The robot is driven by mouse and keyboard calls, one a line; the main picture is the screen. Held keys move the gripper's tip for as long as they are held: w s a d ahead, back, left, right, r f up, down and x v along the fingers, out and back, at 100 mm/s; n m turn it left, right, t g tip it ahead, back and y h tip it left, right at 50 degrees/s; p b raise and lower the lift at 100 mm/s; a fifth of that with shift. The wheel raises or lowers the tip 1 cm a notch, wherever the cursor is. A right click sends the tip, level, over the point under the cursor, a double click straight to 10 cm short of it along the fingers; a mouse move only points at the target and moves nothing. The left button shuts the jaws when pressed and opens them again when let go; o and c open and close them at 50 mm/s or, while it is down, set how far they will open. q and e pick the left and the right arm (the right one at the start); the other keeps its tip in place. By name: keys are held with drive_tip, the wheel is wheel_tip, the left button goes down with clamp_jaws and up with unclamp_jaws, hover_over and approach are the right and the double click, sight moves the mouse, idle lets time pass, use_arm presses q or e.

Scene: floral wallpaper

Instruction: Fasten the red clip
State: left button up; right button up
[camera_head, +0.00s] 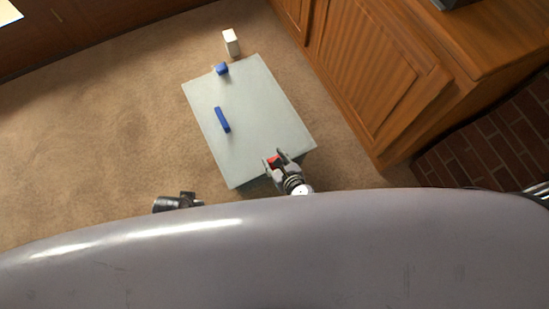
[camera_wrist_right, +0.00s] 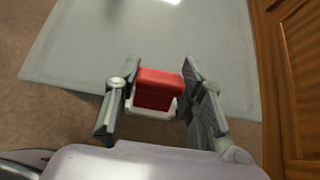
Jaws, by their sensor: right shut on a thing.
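The red clip (camera_head: 273,160) is at my right gripper (camera_head: 275,157), above the near right part of the pale table (camera_head: 258,100). In the right wrist view the red clip (camera_wrist_right: 158,88) is a red block with a white U-shaped piece (camera_wrist_right: 152,112) at its near side. The fingers of my right gripper (camera_wrist_right: 156,95) stand on either side of it and are shut on it. The underside of the clip is hidden. My left gripper (camera_head: 188,197) shows as a dark shape left of the table, beside its near edge. Its fingers are too small to read.
A long blue piece (camera_head: 222,120) lies on the table's left half. A small blue piece (camera_head: 221,69) is at its far edge. A white box (camera_head: 231,42) stands beyond that edge. Wooden cabinets (camera_head: 375,75) rise on the right. Carpet (camera_head: 110,130) is clear on the left.

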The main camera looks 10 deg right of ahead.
drive_tip(key=shift+f, duration=0.1)
drive_tip(key=o, duration=1.2)
drive_tip(key=shift+s+a+r, duration=0.1)
drive_tip(key=shift+s+r, duration=0.3)
drive_tip(key=shift+r, duration=0.1)
drive_tip(key=shift+s+r, duration=0.15)
drive_tip(key=shift+s, duration=0.1)
drive_tip(key=shift+s+d+r, duration=0.15)
drive_tip(key=shift+s+d, duration=0.1)
drive_tip(key=s+d, duration=0.1)
drive_tip(key=s, duration=0.3)
drive_tip(key=s+d, duration=0.2)
drive_tip(key=s, duration=0.2)
drive_tip(key=s+d, duration=0.1)
drive_tip(key=s, duration=0.2)
drive_tip(key=shift+s+d+r, duration=0.15)
drive_tip(key=shift+s+d, duration=0.25)
